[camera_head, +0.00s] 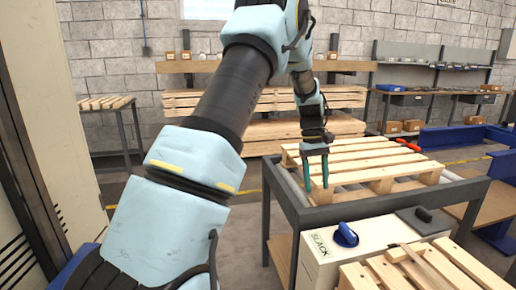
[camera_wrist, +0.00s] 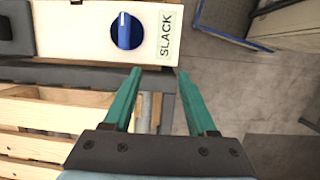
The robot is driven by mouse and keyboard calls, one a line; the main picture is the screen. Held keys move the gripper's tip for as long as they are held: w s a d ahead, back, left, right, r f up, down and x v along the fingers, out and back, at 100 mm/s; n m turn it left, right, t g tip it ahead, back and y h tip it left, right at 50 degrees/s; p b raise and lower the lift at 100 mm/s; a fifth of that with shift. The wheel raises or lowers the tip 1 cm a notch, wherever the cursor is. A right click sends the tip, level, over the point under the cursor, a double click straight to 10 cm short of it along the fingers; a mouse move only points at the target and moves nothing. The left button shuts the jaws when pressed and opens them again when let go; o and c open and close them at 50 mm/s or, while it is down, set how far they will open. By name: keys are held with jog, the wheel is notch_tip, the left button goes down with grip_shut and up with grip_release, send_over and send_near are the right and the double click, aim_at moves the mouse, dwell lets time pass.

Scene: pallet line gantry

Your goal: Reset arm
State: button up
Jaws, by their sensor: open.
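My gripper (camera_head: 316,187) hangs from my arm in the head view, in front of the near left corner of the pallet table. Its two teal fingers are apart with nothing between them. In the wrist view the open fingers (camera_wrist: 158,72) reach toward a light control box with a blue knob (camera_wrist: 125,31) and a "SLACK" label. The same knob (camera_head: 345,235) shows in the head view on top of the white box (camera_head: 318,262), below and right of my gripper. Whether the fingers are directly above the table rim is hard to tell.
A wooden pallet (camera_head: 370,160) lies on the dark-framed table (camera_head: 330,213), with a red-handled tool (camera_head: 408,145) on it. More slatted wood (camera_head: 405,268) is at the front right. Stacked timber (camera_head: 255,130) stands along the back wall. Grey floor (camera_wrist: 235,75) is clear at right in the wrist view.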

jog(key=s+a+r+m+t+p, duration=0.1)
jog(key=s+a+r, duration=0.1)
jog(key=a, duration=0.6)
jog(key=s+a+r+t, duration=0.1)
jog(key=s+a+r, duration=0.2)
jog(key=a, duration=0.4)
jog(key=s+a+m+t+p, duration=0.1)
jog(key=s+a+m+t, duration=0.1)
jog(key=s+a, duration=0.9)
jog(key=shift+s+a+r+t+y, duration=0.25)
jog(key=shift+s+a+t+y, duration=0.05)
jog(key=shift+a+y, duration=0.1)
jog(key=shift+c, duration=0.2)
